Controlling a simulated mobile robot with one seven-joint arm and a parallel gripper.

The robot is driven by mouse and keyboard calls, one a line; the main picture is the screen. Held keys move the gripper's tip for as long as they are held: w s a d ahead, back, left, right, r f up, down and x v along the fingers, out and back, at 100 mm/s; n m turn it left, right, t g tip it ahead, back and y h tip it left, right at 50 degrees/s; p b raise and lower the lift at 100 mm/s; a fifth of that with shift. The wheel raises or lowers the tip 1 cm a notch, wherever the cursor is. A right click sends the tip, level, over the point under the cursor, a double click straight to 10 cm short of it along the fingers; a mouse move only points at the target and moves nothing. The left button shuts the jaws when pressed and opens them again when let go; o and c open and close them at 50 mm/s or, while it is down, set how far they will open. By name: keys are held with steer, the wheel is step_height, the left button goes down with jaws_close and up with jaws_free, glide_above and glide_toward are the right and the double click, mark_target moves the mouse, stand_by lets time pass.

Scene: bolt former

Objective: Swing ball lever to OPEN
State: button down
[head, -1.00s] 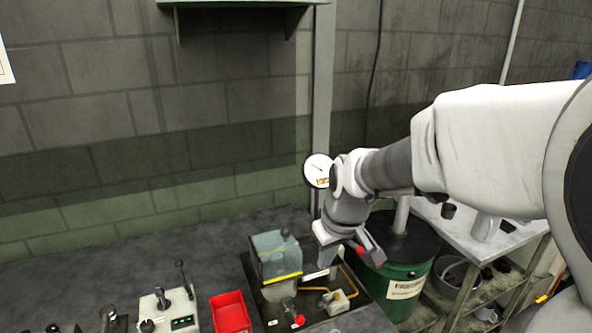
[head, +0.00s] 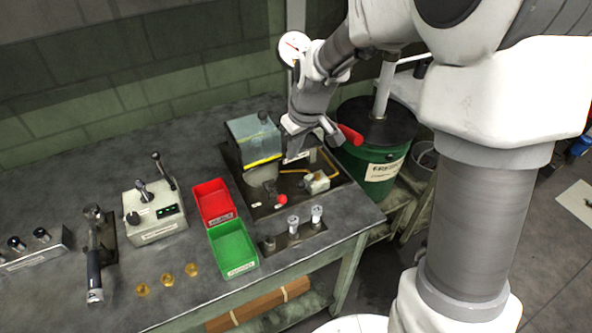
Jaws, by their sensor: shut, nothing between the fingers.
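In the head view, a small red ball (head: 281,199) sits on a short lever at the front of the dark plate, beside the clear-covered unit (head: 257,140). A longer red handle (head: 350,135) shows just right of my gripper; I cannot tell what it is mounted on. I cannot tell for sure which of the two is the ball lever. My gripper (head: 292,157) points down over the back of the plate, right of the clear-covered unit. It is shut and empty, apart from the red ball. Its fingertips are small, and contact with parts behind it cannot be judged.
A yellow pipe and a pale valve block (head: 317,183) sit on the plate. A red bin (head: 213,203), a green bin (head: 233,249) and a control box (head: 154,212) stand to the left. A green drum (head: 372,163) stands beyond the bench's right end. A round gauge (head: 293,47) is behind my arm.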

steer(key=x, duration=1)
steer(key=shift+b, duration=0.35)
steer(key=shift+s+d+r, duration=0.25)
steer(key=shift+s+d, duration=0.15)
steer(key=shift+s, duration=0.15)
steer(key=shift+s+d+r, duration=0.3)
steer(key=shift+s+d, duration=0.1)
steer(key=shift+s, duration=0.1)
steer(key=shift+s+d+r, duration=0.2)
steer(key=shift+s+d, duration=0.15)
steer(key=shift+s, duration=0.25)
